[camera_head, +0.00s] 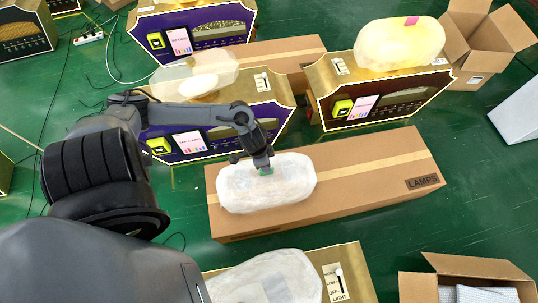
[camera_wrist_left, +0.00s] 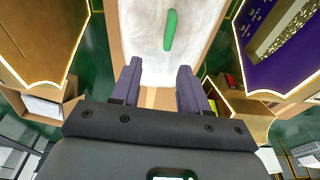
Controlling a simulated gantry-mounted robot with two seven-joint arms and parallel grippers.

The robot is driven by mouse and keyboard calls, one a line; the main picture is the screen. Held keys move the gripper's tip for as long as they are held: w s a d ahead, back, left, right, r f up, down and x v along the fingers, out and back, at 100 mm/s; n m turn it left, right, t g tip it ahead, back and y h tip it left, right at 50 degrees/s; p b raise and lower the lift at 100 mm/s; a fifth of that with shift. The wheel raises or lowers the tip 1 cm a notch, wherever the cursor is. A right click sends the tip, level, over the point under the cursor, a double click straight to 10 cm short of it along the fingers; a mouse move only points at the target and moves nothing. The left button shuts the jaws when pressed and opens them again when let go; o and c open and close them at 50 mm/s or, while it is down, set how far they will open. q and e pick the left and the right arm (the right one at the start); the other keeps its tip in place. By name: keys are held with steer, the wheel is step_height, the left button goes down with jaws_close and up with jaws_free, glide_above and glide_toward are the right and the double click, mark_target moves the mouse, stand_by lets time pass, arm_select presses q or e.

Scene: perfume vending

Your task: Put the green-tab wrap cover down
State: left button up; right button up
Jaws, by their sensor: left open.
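The green-tab wrap cover (camera_head: 292,183) is a whitish, translucent rounded shell. It rests on the left part of a long brown box labelled LAMPS (camera_head: 372,170). Its green tab (camera_head: 266,171) is at the upper middle of the cover, partly hidden by the gripper in the head view. My left gripper (camera_head: 259,162) is over the cover, close to the tab. In the left wrist view the gripper (camera_wrist_left: 160,84) has its fingers apart with nothing between them; the green tab (camera_wrist_left: 170,30) lies beyond the fingertips on the white cover (camera_wrist_left: 143,32). My right gripper is not in view.
A purple-and-gold machine (camera_head: 205,141) stands behind the cover, with a wrapped cover (camera_head: 215,72) on top. A dark red machine (camera_head: 385,104) carries a yellowish cover (camera_head: 399,43) with a pink tab. Another wrapped machine (camera_head: 268,278) stands in front. Open cartons (camera_head: 478,30) are at the right.

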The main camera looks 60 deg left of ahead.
arm_select(q)
steer(key=w+d+r+t, duration=0.1)
steer(key=d+r+t, duration=0.1)
steer(key=d, duration=0.5)
steer(key=w+d+r+t, duration=0.1)
steer(key=d+r, duration=0.2)
steer(key=d, duration=0.5)
steer(key=s+d+r+n+g, duration=0.1)
steer(key=s+d+r, duration=0.1)
steer(key=s+r, duration=0.4)
step_height(320, 180, up, 2)
steer(key=shift+s+g, duration=0.3)
steer(key=shift+s, duration=0.05)
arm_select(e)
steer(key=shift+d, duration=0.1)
arm_select(q)
steer(key=shift+d, duration=0.1)
steer(key=shift+r, duration=0.1)
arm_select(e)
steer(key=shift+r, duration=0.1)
arm_select(q)
step_height(320, 180, up, 48)
steer(key=p, duration=4.8)
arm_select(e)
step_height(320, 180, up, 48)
